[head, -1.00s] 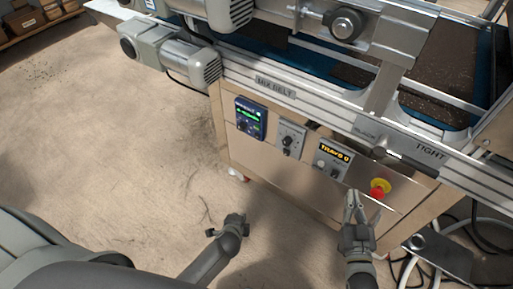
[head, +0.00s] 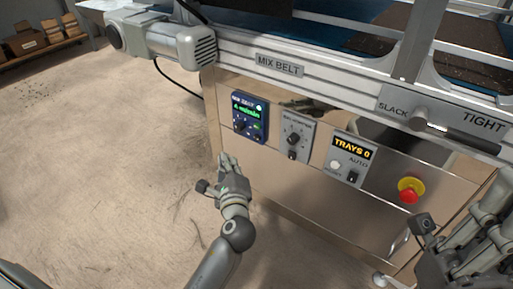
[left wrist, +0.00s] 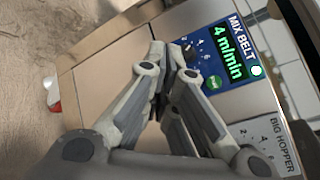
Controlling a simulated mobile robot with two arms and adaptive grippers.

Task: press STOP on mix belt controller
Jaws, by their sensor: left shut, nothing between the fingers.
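The mix belt controller (head: 249,117) is a dark blue box on the cabinet front, with a lit green readout, a knob and small buttons. In the left wrist view, the controller (left wrist: 237,42) reads 4 m/min, with a green button (left wrist: 213,82) and a white round spot (left wrist: 256,71). No STOP label is legible, and the fingers hide part of its lower face. My left gripper (head: 226,157) is shut and empty, just below and left of the controller; contact cannot be told. My right gripper (head: 493,215) is at the lower right, its fingertips unclear.
The belt frame rail (head: 335,82) runs above. Open floor (head: 110,150) lies to the left.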

